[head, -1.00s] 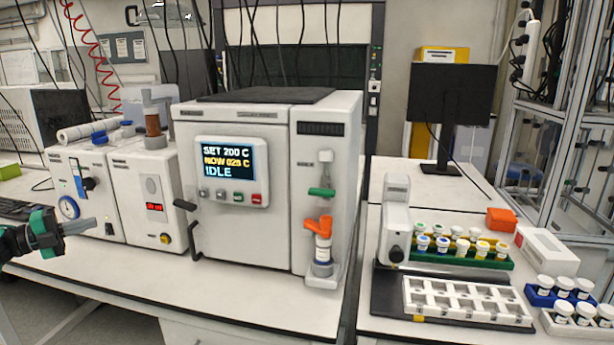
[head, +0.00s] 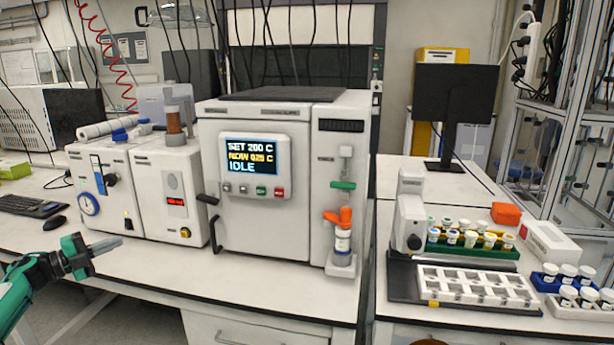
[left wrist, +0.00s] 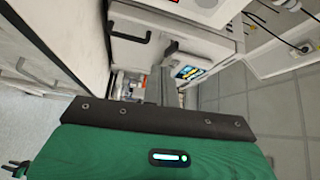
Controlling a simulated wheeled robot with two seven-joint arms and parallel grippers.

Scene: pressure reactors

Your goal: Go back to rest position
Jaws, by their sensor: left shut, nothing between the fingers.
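My left gripper (head: 108,246) shows at the left of the head view, in front of the bench's front edge. Its fingers are together, with nothing between them. It is apart from the machines on the bench. In the left wrist view the green and black gripper body (left wrist: 160,145) fills the lower part, and the bench front and floor show beyond it. My right gripper is in no view.
The white reactor (head: 265,230) stands on the bench, its screen reading SET 200 C, NOW 025 C, IDLE. Two smaller white units (head: 163,195) stand left of it. A vial rack (head: 470,250) and white tray (head: 480,290) sit on the right bench. Floor before the bench is clear.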

